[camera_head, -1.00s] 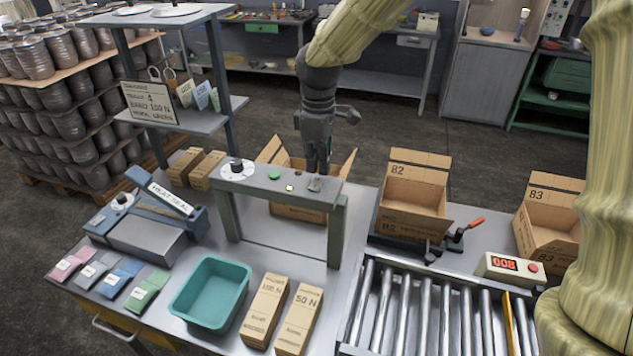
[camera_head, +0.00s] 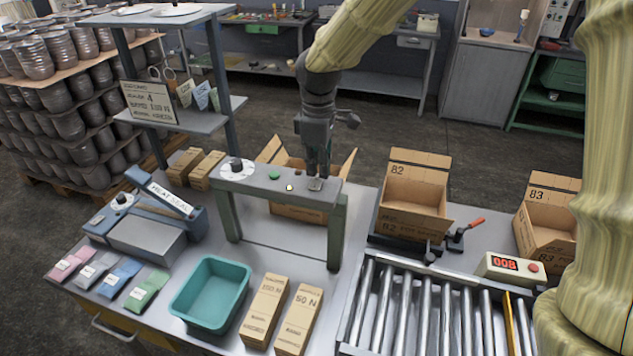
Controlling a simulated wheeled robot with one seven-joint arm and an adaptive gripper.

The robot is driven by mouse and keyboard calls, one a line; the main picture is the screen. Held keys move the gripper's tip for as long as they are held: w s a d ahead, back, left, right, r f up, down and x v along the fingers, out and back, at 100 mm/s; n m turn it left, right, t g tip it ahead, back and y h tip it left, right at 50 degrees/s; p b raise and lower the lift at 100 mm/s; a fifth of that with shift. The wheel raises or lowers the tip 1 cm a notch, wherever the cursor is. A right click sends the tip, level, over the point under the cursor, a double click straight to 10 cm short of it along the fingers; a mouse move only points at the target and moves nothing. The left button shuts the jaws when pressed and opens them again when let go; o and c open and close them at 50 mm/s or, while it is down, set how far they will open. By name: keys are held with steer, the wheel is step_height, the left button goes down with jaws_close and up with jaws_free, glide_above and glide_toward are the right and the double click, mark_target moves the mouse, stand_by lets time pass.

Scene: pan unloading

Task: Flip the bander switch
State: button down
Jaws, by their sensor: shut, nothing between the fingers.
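The bander (camera_head: 262,183) is a grey-green arch standing on the table. Its top bar carries a black dial on a white disc (camera_head: 236,168), a green button (camera_head: 274,175), a small pale lamp (camera_head: 289,187) and, near the right end, a small switch (camera_head: 315,184). My gripper (camera_head: 317,174) points down over the right end of the bar, with shut fingertips right at the switch. The fingers partly hide the switch, and I cannot tell which way its lever leans or whether they touch it.
An open carton (camera_head: 297,210) stands behind the arch. Cartons 82 (camera_head: 412,195) and 83 (camera_head: 548,225) stand to the right, behind a roller conveyor (camera_head: 430,310). A teal bin (camera_head: 210,295), two long boxes (camera_head: 265,308) and a heat sealer (camera_head: 150,225) lie in front and left.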

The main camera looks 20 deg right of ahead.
steer(key=shift+f, duration=0.55)
stand_by(0.4)
steer(key=shift+r+p, duration=1.95)
steer(key=shift+r, duration=0.45)
steer(key=shift+r+p, duration=0.45)
steer(key=shift+r, duration=0.7)
